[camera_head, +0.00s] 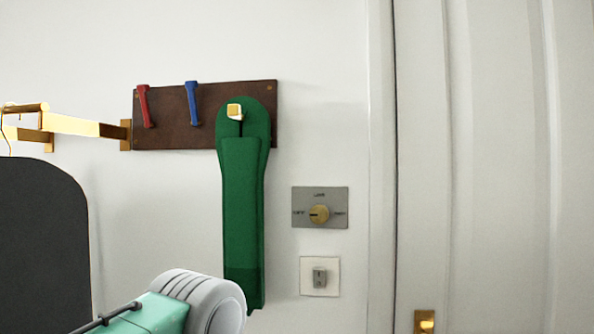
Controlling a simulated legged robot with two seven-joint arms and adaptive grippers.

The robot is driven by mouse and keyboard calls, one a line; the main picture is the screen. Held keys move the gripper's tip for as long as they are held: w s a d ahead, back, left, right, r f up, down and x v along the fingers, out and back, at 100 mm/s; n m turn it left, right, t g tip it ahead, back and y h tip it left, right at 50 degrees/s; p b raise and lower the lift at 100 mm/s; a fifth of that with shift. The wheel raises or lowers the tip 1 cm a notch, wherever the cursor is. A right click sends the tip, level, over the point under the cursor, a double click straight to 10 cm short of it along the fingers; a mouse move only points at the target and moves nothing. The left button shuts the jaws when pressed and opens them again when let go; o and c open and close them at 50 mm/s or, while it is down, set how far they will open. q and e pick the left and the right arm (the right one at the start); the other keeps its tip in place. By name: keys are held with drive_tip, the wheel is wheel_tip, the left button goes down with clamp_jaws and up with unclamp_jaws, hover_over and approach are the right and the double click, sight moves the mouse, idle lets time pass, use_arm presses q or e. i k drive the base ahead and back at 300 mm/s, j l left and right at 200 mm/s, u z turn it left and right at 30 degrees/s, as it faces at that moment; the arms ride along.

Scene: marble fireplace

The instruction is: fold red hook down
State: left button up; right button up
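The red hook (145,106) is mounted on a dark brown wooden board (206,137) on the wall, at the board's left end. It stands upright along the board, its wider end at the top. A blue hook (192,104) sits to its right in a similar upright pose. A grey and mint-green link of my arm shows at the bottom, below the board and apart from the hooks. Neither gripper shows in this view.
A long green fabric item (242,205) hangs from a hook at the board's right. A brass rail (84,126) juts out at left above a dark panel (42,245). A dial plate (335,220) and a switch (333,276) are at right, beside a white door (500,150).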

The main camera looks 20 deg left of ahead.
sight(142, 90)
drive_tip(key=u, duration=1.25)
